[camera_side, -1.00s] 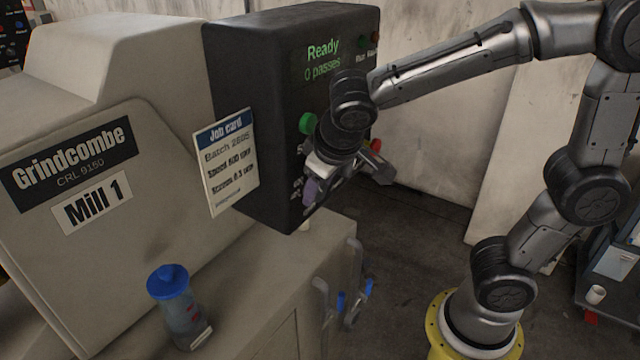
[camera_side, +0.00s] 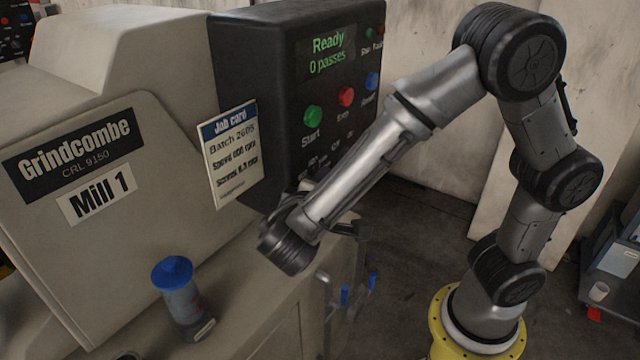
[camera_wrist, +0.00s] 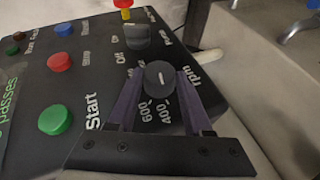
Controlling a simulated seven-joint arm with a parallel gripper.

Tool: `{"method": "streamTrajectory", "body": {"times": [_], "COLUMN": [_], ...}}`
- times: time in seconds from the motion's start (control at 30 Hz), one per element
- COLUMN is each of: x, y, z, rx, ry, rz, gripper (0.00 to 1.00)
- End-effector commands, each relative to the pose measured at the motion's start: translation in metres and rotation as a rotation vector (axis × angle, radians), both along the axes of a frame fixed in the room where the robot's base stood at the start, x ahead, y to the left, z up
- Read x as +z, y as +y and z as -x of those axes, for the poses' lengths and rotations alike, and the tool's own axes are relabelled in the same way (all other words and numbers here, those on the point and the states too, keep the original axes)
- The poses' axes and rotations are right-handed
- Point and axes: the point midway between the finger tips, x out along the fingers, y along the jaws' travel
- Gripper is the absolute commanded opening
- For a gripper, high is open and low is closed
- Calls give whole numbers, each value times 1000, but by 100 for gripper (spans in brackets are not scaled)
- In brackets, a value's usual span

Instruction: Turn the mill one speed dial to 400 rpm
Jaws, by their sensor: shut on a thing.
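The mill one speed dial (camera_wrist: 160,78) is a round black knob on the dark control panel in the wrist view, with a short pale mark on its face. The printed figures 600 and 400 and the word rpm stand beside it. My gripper (camera_wrist: 161,92) is shut on the dial, with one purple-grey finger on each side of it. I cannot tell which figure the mark points at. In the side view my arm hides the dial and the fingers, low on the control box (camera_side: 258,100) of Mill 1.
Green start (camera_side: 313,116), red stop (camera_side: 346,97) and blue reset (camera_side: 371,81) buttons sit above the dial. A black switch (camera_wrist: 137,36) is close to it in the wrist view. A job card (camera_side: 231,155) hangs left of the box. A blue-capped bottle (camera_side: 182,300) stands below.

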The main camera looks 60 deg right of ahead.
Motion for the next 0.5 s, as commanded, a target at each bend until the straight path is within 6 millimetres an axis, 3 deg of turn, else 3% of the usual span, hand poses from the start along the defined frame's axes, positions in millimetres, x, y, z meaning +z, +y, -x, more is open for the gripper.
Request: {"method": "streamTrajectory", "body": {"times": [0.5], "x": [-3], "y": [0], "z": [1], "rx": [-6], "ry": [0], "rz": [199], "gripper": [0]}}
